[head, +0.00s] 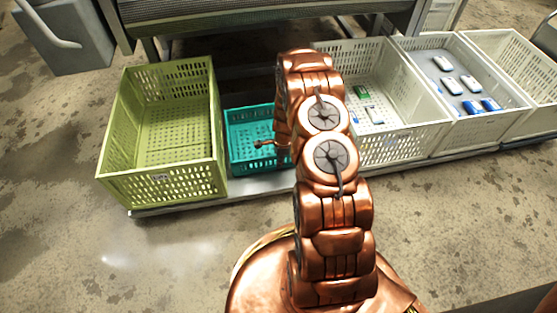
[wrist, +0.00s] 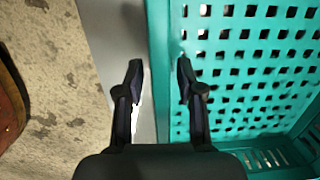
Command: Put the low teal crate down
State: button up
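The low teal crate (head: 250,128) stands upright on the low pale platform (head: 262,183), between a tall green crate and a white crate. My arm hides its right part in the head view. In the wrist view the crate (wrist: 250,70) fills the right side, its perforated inside showing. My gripper (wrist: 158,80) has its two dark fingers apart, one on each side of the crate's near rim. The left finger is over the grey platform outside and the right finger is on the inner side. A gap shows beside the rim, and nothing appears clamped. The crate looks empty.
The tall green crate (head: 160,178) stands close on the left. A white crate (head: 400,145) with a few small packs is on the right, then a grey-white crate (head: 480,128) with several packs. A machine frame (head: 260,22) is behind. The floor in front is clear.

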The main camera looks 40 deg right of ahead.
jog(key=r+p, duration=0.1)
jog(key=r, duration=0.3)
jog(key=r+p, duration=0.1)
jog(key=r, duration=0.3)
jog(key=d+r+p, duration=0.1)
jog(key=r+p, duration=0.1)
jog(key=r, duration=0.2)
jog(key=shift+s+d+r, duration=0.1)
jog(key=shift+s+r, duration=0.1)
jog(key=shift+s, duration=0.15)
jog(key=s+a+r+n+g, duration=0.1)
jog(key=s+a+r+n, duration=0.6)
jog(key=r, duration=0.5)
jog(key=s+a+r+n+g, duration=0.1)
jog(key=s+a+r+n, duration=0.25)
jog(key=a+r, duration=0.65)
jog(key=s+a+r+n+g, duration=0.1)
jog(key=s+r+n, duration=0.3)
jog(key=s, duration=0.4)
jog(key=s+a+r+n, duration=0.3)
jog(key=s+r+n, duration=0.1)
jog(key=s, duration=0.4)
jog(key=s+a+r+n+g+h, duration=0.1)
jog(key=s+r+n, duration=0.3)
jog(key=s, duration=0.5)
jog(key=shift+a+r+g, duration=0.3)
jog(key=shift+a+r, duration=0.5)
jog(key=shift+a, duration=0.1)
